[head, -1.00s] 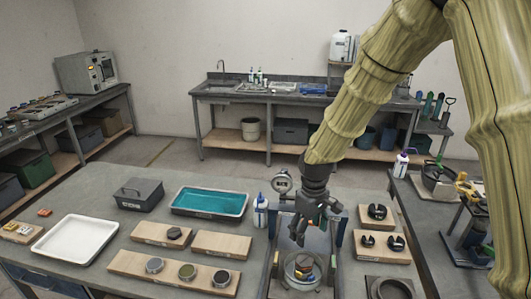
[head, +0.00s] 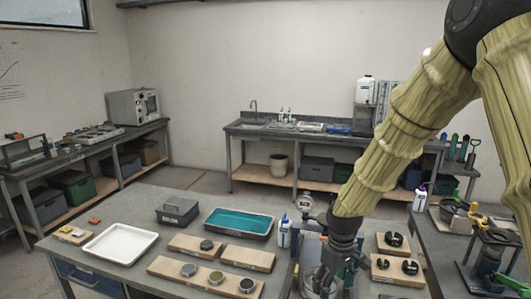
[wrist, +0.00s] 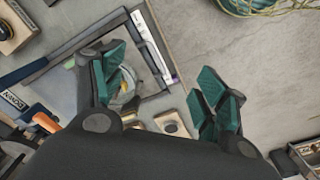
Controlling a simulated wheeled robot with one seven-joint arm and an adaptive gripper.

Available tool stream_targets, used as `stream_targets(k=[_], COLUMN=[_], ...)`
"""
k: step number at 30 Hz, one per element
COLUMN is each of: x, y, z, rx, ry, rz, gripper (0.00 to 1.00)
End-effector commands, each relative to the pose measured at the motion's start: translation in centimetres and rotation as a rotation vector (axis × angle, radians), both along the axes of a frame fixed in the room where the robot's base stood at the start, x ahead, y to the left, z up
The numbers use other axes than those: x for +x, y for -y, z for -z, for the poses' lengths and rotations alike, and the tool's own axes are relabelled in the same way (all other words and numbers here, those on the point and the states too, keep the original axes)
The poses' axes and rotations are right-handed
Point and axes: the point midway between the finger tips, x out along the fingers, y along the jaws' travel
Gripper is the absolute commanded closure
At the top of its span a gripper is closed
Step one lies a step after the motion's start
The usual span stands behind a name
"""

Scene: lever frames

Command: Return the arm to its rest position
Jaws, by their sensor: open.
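My gripper (head: 329,278) hangs at the end of my yellow ribbed arm, low over the dark-framed stand at the front of the table. In the wrist view its two green-padded fingers (wrist: 163,88) are spread wide with nothing between them. A round clear dish (wrist: 124,92) shows partly behind the left finger, inside the stand's frame (wrist: 150,50). In the head view the gripper covers much of the stand and dish. I cannot tell the gripper's exact height above them.
Left of the stand are a white bottle (head: 284,232), a teal-filled tray (head: 238,222), a white tray (head: 120,243) and wooden boards with small pucks (head: 205,278). More boards (head: 397,268) lie close to the right. A side bench (head: 450,250) stands further right.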

Motion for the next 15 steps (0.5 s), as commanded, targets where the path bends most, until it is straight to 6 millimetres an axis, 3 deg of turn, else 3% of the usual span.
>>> stream_targets(k=[11, 15], x=[-3.2, -5.2], y=[0.3, 0.1], z=[8.0, 12.4], rx=[0.034, 0.05], ry=[-0.014, -0.02], rz=[0.076, 0.115], gripper=[0.27, 0.27])
